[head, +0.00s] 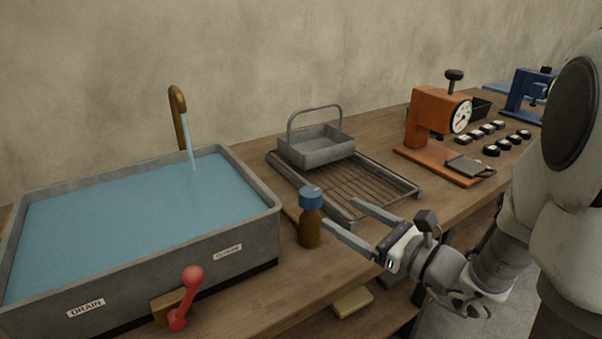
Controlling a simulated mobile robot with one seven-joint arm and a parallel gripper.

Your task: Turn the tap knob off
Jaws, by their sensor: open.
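A brass tap (178,118) rises behind the basin, and a stream of water (190,148) runs from it into the basin. I cannot make out a separate knob on the tap. The grey basin (232,232) is full of blue water. A red ball-ended lever (188,293) is on its front wall, between a "DRAIN" label and a second label that is hard to read. My gripper (339,212) is open and empty, to the right of the basin and apart from tap and lever. One fingertip is close beside a brown bottle; I cannot tell if they touch.
The brown bottle with a blue cap (310,227) stands between basin and gripper. A wire-rack tray (400,191) with a grey handled basket (318,152) lies behind. An orange gauge press (428,116), several dark knobs and a blue press (522,92) stand farther right.

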